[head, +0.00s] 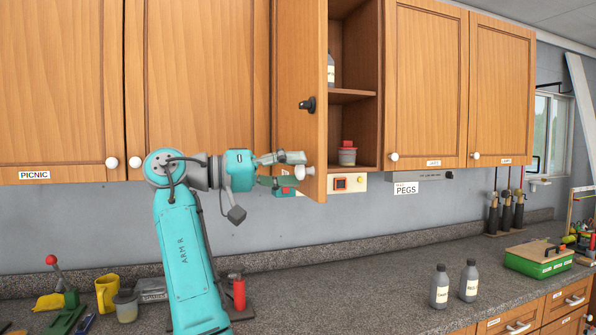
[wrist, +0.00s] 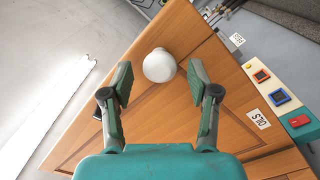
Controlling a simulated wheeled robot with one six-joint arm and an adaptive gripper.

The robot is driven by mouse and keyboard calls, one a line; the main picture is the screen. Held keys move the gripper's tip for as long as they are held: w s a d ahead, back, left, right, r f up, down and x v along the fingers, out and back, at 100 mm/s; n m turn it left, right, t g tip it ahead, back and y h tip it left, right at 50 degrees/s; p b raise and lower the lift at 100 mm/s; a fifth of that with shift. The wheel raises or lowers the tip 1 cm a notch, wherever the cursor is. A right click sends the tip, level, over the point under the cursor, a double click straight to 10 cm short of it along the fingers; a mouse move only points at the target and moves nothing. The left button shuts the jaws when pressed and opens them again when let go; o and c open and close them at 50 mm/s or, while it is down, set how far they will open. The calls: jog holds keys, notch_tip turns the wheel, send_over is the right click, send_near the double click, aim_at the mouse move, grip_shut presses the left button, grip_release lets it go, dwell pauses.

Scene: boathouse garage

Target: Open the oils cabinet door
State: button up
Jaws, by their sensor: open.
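The oils cabinet door (head: 300,60) is wooden and stands partly open, swung out from the cabinet, with shelves showing to its right. In the wrist view the door (wrist: 135,135) fills the middle and carries an OILS label (wrist: 258,119). Its round white knob (head: 306,171) is near the bottom free edge. My gripper (head: 291,170) is open at the knob. In the wrist view the knob (wrist: 159,66) sits between the fingertips of my gripper (wrist: 160,80), with gaps visible on both sides. A black fitting (head: 307,104) is on the door above the knob.
Inside the cabinet are a grey bottle (head: 331,68) and a red-lidded jar (head: 347,155). Closed cabinets flank it, including one labelled PICNIC (head: 60,100). A switch box (head: 349,183) is mounted below. Two bottles (head: 440,287) and a green box (head: 538,258) stand on the counter.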

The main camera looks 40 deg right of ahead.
jog(key=v, duration=1)
jog(key=shift+w, duration=0.15)
jog(key=shift+a, duration=0.15)
